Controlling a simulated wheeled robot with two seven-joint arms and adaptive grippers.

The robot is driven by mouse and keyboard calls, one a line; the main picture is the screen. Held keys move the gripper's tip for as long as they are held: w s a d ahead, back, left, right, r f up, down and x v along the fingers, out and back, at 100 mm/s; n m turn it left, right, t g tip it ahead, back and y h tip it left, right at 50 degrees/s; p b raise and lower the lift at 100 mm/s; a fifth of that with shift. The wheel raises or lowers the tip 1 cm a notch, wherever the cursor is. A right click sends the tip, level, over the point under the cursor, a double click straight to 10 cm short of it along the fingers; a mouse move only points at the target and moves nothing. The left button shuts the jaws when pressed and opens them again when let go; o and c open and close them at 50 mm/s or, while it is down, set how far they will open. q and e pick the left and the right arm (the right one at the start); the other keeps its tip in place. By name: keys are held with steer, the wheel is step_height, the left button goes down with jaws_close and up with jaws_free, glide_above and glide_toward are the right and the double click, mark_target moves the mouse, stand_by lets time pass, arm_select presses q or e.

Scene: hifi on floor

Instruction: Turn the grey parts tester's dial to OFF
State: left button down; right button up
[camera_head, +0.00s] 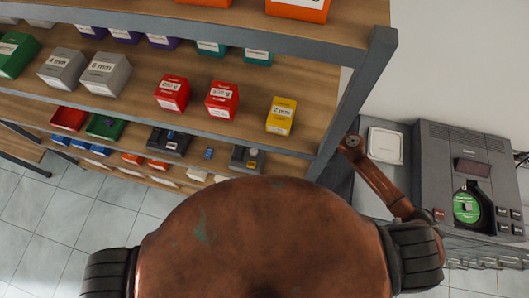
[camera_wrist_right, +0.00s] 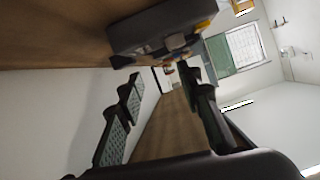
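Two dark grey devices stand on a lower shelf in the head view: one to the left (camera_head: 169,141) with a blue spot, and one to the right (camera_head: 247,158) with a small raised round part. Which is the parts tester, and what the dial reads, is too small to tell. In the right wrist view a dark grey device (camera_wrist_right: 150,30) with pale and yellow parts sits against a brown board, beyond my fingers. My right gripper (camera_wrist_right: 160,78) is open and empty, apart from that device. It is hidden in the head view. My left gripper is not in view.
Shelves above hold red boxes (camera_head: 222,99), a yellow box (camera_head: 281,115) and grey boxes (camera_head: 105,73). A grey shelf post (camera_head: 355,90) stands beside my right arm. A large grey unit (camera_head: 468,165) with a green disc stands at the right. Tiled floor is clear at lower left.

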steer(key=n, duration=0.2)
glide_toward(255, 151)
steer(key=a, duration=0.1)
steer(key=shift+g, duration=0.5)
steer(key=x, duration=0.4)
steer(key=p+x, duration=0.1)
steer(key=x, duration=0.1)
steer(key=shift+w+a+f, duration=0.1)
steer(key=shift+w+a, duration=0.1)
steer(key=shift+w, duration=0.25)
steer(key=shift+w+a+f, duration=0.15)
steer(key=shift+a+f, duration=0.25)
steer(key=shift+a, duration=0.25)
steer(key=shift+c, duration=0.3)
steer(key=c, duration=0.8)
